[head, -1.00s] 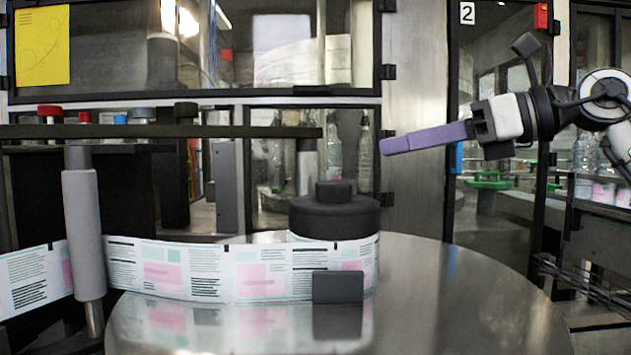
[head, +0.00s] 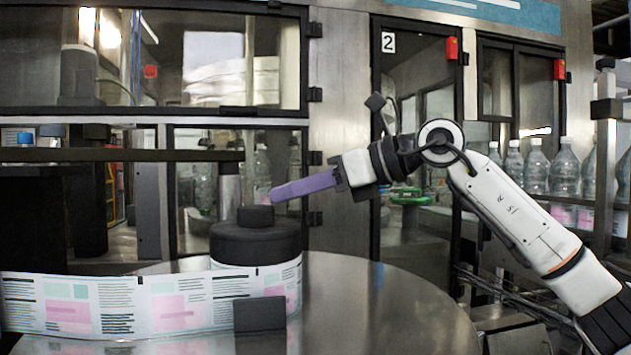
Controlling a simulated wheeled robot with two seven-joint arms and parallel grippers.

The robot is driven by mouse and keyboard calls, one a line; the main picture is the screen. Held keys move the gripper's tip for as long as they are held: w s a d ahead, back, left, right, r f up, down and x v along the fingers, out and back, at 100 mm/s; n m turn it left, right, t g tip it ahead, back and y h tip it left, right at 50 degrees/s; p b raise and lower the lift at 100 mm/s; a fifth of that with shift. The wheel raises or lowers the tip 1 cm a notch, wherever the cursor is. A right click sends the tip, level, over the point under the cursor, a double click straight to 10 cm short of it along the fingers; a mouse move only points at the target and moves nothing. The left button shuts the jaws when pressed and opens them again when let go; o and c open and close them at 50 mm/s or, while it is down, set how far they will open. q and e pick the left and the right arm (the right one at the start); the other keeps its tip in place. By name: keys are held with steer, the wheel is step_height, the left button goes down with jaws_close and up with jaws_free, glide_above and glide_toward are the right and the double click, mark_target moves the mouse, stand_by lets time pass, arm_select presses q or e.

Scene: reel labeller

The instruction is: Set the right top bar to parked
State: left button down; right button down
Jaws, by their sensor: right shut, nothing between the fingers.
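The top bar (head: 120,155) is a long dark horizontal bar at the left. It runs above the label web, and its right end is over the black reel hub (head: 256,240). A grey post (head: 229,185) stands under that right end. My right gripper (head: 274,195) has long purple fingers, shut with nothing between them. In the picture its tips are just right of the bar's end and above the hub. I see no contact with the bar. My left gripper is not in view.
A printed label web (head: 160,302) curves around the hub on a round steel table (head: 390,305). A small dark block (head: 260,314) stands at the front. Glass-doored cabinets and several bottles (head: 567,168) are behind. The table's right side is clear.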

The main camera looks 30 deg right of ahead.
arm_select(q)
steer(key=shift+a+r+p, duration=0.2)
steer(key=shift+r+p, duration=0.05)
steer(key=shift+p, duration=0.2)
arm_select(e)
steer(key=x, duration=0.3)
steer(key=r+x, duration=0.1)
steer(key=x, duration=0.2)
steer(key=shift+w+r, duration=0.15)
